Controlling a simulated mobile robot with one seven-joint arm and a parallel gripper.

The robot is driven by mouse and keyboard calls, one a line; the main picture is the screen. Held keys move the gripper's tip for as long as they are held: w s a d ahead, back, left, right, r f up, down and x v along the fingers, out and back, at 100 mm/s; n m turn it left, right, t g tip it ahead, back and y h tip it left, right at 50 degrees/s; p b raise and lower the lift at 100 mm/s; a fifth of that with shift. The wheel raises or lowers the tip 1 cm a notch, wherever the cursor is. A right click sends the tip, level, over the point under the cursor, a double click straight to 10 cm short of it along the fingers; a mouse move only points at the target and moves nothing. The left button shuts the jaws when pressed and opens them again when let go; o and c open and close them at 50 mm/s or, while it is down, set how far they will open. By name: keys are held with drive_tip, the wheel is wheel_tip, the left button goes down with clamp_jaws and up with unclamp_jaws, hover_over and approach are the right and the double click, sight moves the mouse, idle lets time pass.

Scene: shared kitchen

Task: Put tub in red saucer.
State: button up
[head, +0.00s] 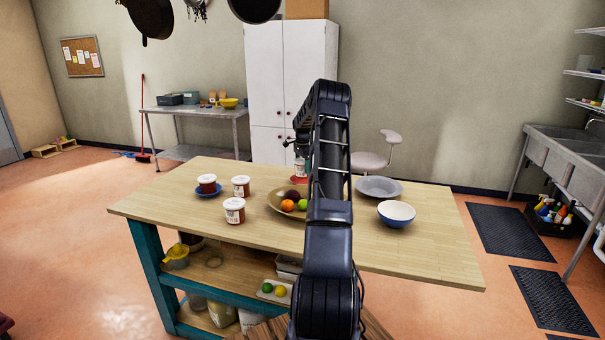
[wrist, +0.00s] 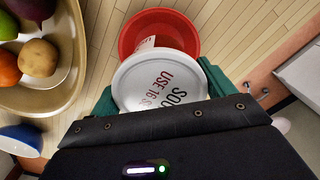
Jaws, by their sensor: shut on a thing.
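My gripper (wrist: 160,92) is shut on a white-lidded tub (wrist: 158,82), with one green finger on each side of it. The red saucer (wrist: 150,22) shows beyond and below the tub in the wrist view, partly hidden by it. In the head view the held tub (head: 301,169) is over the red saucer (head: 299,180) at the table's far side, and my arm hides part of both. I cannot tell whether the tub touches the saucer.
A tan fruit bowl (head: 277,203) stands nearer on the wooden table (head: 150,205). Another tub (head: 207,181) is on a blue saucer (head: 208,193); two more tubs (head: 241,186) stand nearby. A grey plate (head: 379,187) and blue-white bowl (head: 396,214) are right of my arm.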

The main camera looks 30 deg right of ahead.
sight(303, 171)
drive_tip(key=shift+f, duration=1.9)
drive_tip(key=shift+f, duration=0.1)
drive_tip(key=o, duration=1.1)
drive_tip(key=shift+o, duration=0.2)
